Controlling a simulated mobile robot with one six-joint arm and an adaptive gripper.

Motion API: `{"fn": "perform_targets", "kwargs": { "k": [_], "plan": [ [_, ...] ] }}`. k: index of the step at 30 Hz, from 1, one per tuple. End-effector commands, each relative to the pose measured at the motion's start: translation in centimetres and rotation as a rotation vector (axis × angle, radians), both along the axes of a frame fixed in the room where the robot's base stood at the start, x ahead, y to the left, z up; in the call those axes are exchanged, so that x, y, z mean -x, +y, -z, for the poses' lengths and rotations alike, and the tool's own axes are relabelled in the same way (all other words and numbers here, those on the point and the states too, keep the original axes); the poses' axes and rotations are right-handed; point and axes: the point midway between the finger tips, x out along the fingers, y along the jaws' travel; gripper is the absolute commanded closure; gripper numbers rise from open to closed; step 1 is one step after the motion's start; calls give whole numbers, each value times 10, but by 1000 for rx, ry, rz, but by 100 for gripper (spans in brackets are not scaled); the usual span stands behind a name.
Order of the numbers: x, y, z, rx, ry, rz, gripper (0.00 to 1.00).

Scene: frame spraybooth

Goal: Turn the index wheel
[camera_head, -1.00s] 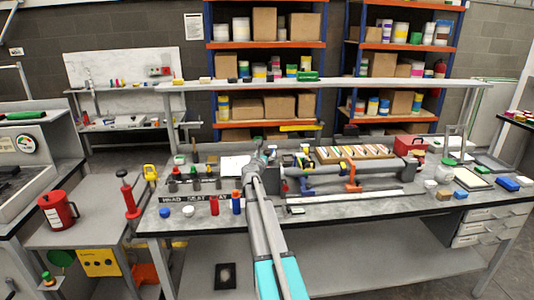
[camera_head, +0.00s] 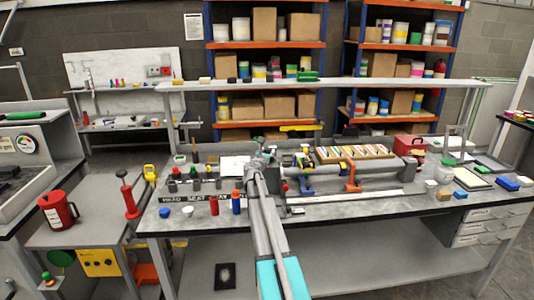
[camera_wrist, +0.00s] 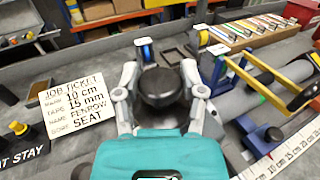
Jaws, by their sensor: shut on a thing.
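A black round knob-like part, which looks like the index wheel (camera_wrist: 161,88), sits between the fingers of my gripper (camera_wrist: 160,72) in the wrist view. The fingers are closed against its left and right sides. Its lower part is hidden behind my teal gripper body, and any mark on it does not show. In the head view my gripper (camera_head: 261,158) is over the middle of the workbench (camera_head: 340,214), and it hides the wheel there.
A job ticket (camera_wrist: 77,104) lies left of my gripper. To the right are a blue support (camera_wrist: 215,70), a grey tube, a yellow-handled tool (camera_wrist: 275,82) and a printed scale (camera_wrist: 280,155). Red and blue cylinders (camera_head: 214,205) stand at the bench's front left.

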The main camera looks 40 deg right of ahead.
Motion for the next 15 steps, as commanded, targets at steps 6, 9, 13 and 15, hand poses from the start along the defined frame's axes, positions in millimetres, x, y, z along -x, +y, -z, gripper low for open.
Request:
{"fn": "perform_targets", "kwargs": {
  "k": [6,9,13,15],
  "plan": [
    [-1,1,0,0,0,-3,95],
    [-1,1,0,0,0,-11,95],
    [-1,1,0,0,0,-32,96],
    [0,0,0,0,0,-50,96]
  ]
}}
